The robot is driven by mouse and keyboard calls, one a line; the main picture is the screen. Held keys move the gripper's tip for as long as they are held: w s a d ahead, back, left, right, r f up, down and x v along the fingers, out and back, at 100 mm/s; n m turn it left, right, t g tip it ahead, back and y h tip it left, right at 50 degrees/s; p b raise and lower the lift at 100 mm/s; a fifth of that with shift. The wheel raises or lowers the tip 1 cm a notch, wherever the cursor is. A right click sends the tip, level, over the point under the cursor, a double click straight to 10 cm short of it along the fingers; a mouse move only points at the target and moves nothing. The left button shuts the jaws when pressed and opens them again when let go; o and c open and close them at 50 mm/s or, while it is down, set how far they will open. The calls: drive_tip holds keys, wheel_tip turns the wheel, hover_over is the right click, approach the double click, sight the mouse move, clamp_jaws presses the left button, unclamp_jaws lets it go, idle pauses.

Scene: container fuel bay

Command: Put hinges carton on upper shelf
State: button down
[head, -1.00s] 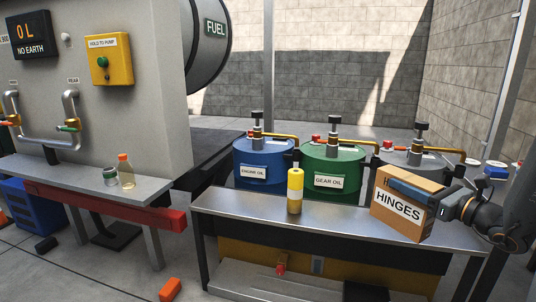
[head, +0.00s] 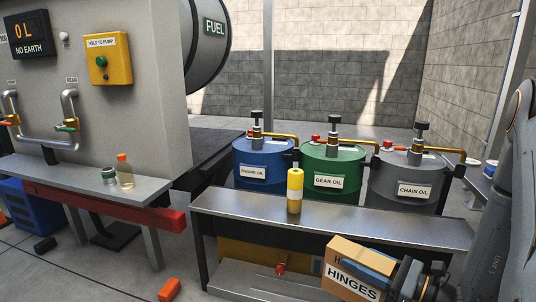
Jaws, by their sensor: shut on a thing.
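The hinges carton (head: 352,281) is a brown cardboard box with a white HINGES label, low in the head view and right of centre. It is tilted and held in front of the metal bench (head: 330,215), below the level of its top. My gripper (head: 372,264) comes in from the lower right and is shut on the carton. One dark finger lies along the carton's top; the other finger is hidden. The bench has a bare steel top and a lower shelf (head: 250,283) near the floor. No shelf is marked as the upper one.
A yellow bottle (head: 295,191) stands on the bench top, left of centre. Behind are the engine oil drum (head: 262,160), gear oil drum (head: 330,165) and chain oil drum (head: 405,180) with pumps. The bench top right of the bottle is clear. An orange block (head: 170,289) lies on the floor.

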drive_tip(key=shift+n+g+y, duration=0.5)
drive_tip(key=shift+g, duration=0.1)
drive_tip(key=s+a+f, duration=0.1)
drive_tip(key=s+a, duration=0.1)
drive_tip(key=s+a+f, duration=0.1)
drive_tip(key=s+a, duration=0.1)
drive_tip(key=shift+a+f, duration=0.1)
drive_tip(key=shift+f, duration=0.25)
drive_tip(key=shift+s+a, duration=0.2)
drive_tip(key=shift+s, duration=0.05)
wheel_tip(320, 180, up, 3)
drive_tip(key=p, duration=0.4)
drive_tip(key=shift+d+r, duration=0.1)
wheel_tip(320, 180, up, 16)
drive_tip(key=f+m+t+h+p, duration=0.1)
drive_tip(key=m+t+h+p, duration=0.3)
drive_tip(key=p, duration=1.8)
hover_over(347, 279)
drive_tip(key=s+a, duration=0.2)
drive_tip(key=s, duration=0.1)
drive_tip(key=shift+d+r+m+t+h, duration=0.1)
drive_tip(key=shift+m+t+h, duration=0.2)
drive_tip(key=shift+h, duration=0.25)
drive_tip(key=shift+d+r+m+t+h, duration=0.1)
drive_tip(key=shift+m+t+h, duration=0.2)
drive_tip(key=shift+h, duration=0.25)
